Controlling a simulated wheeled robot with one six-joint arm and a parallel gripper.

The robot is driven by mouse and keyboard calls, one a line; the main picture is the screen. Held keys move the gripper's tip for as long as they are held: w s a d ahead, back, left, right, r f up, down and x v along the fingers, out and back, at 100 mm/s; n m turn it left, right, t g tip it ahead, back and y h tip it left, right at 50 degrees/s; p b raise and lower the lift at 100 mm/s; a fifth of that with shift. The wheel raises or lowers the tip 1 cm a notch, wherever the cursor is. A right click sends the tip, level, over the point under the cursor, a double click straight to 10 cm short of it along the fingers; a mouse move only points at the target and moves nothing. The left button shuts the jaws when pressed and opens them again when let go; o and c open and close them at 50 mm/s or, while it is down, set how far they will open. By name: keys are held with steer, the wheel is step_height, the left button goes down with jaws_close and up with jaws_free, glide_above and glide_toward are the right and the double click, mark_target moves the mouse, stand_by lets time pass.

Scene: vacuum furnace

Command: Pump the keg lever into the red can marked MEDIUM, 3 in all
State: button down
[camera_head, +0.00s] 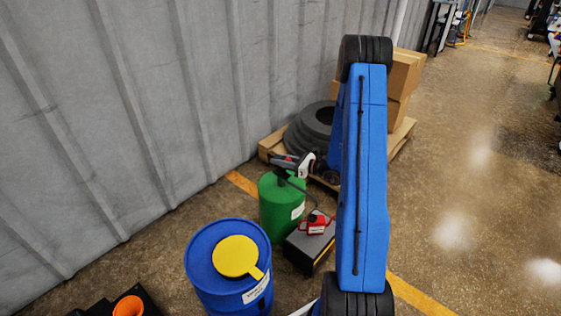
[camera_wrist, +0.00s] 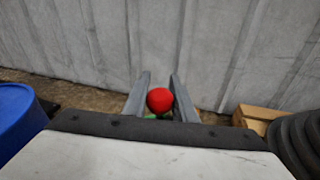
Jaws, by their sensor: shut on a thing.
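The green keg (camera_head: 272,212) stands on the floor beside the wall, with a dark pump on its top. A red lever knob (camera_wrist: 159,101) sits between the two grey fingers of my gripper (camera_wrist: 160,86) in the wrist view. My gripper, seen in the head view (camera_head: 285,161), is above the keg's top and shut on the knob. The red can (camera_head: 314,225) with a white label stands on a dark box right of the keg. A dark spout or hose from the pump reaches toward the can. The label is too small to read.
A blue drum (camera_head: 205,265) with a yellow lid (camera_head: 238,256) stands in front of the keg. Behind are stacked tyres (camera_head: 310,130) on a wooden pallet and cardboard boxes (camera_head: 405,75). My blue arm link hides part of the scene. Open floor lies to the right.

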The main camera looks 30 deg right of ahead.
steer(key=w+g+h, duration=0.1)
steer(key=w+g, duration=0.1)
steer(key=g, duration=0.1)
steer(key=shift+a+f+m+h, duration=0.1)
steer(key=shift+a+m+h, duration=0.2)
steer(key=shift+a+h, duration=0.1)
steer(key=w+f+g, duration=0.1)
steer(key=w+a+f+g+h, duration=0.1)
steer(key=w+f, duration=0.1)
steer(key=shift+f+m+g, duration=0.15)
steer(key=shift+m+g, duration=0.15)
steer(key=shift+w+f, duration=0.1)
stand_by(0.4)
steer(key=shift+w+d, duration=0.1)
steer(key=shift+d, duration=0.05)
stand_by(0.8)
steer(key=c, duration=1.5)
jaws_free()
steer(key=shift+d, duration=0.1)
steer(key=shift+o, duration=0.2)
